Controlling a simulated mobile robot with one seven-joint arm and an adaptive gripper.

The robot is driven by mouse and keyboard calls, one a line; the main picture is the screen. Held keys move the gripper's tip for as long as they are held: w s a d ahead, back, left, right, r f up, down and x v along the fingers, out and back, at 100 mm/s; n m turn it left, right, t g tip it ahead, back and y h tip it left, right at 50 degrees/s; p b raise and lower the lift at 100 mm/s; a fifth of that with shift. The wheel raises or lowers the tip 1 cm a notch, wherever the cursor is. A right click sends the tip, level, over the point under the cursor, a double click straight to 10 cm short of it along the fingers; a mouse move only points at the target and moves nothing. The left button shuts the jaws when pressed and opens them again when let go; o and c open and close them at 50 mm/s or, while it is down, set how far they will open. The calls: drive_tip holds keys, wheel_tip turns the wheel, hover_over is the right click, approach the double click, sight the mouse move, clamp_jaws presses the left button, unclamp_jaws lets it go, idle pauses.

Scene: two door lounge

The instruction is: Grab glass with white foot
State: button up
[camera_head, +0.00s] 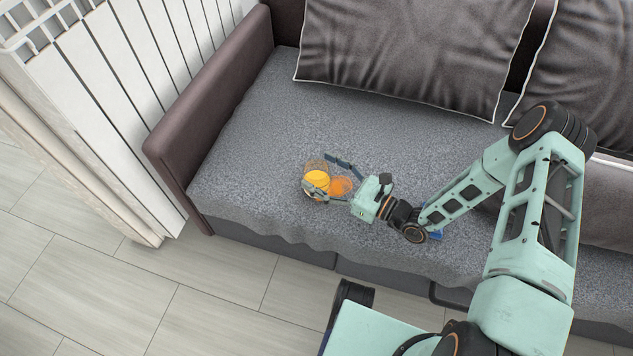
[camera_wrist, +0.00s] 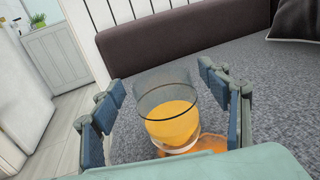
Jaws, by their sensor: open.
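A clear glass with orange-yellow liquid (camera_head: 317,179) stands on the grey sofa seat near its left end. In the wrist view the glass (camera_wrist: 171,122) looks upright, with a pale band at its base partly hidden by the edge of my gripper body. My gripper (camera_head: 320,173) is open, its fingers spread on either side of the glass. In the wrist view both blue-padded fingers of my gripper (camera_wrist: 161,80) flank the glass, with gaps visible on each side. It is not gripped.
An orange patch (camera_head: 341,187) shows on the seat beside the glass; I cannot tell if it is coloured light or a spill. The brown sofa armrest (camera_head: 215,95) rises at left. A grey cushion (camera_head: 405,50) leans at the back. The seat around is otherwise clear.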

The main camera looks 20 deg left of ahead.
drive_tip(key=shift+w+a, duration=0.2)
drive_tip(key=shift+a, duration=0.6)
drive_tip(key=shift+c, duration=0.3)
drive_tip(key=c, duration=1.7)
drive_tip(key=shift+r, duration=0.1)
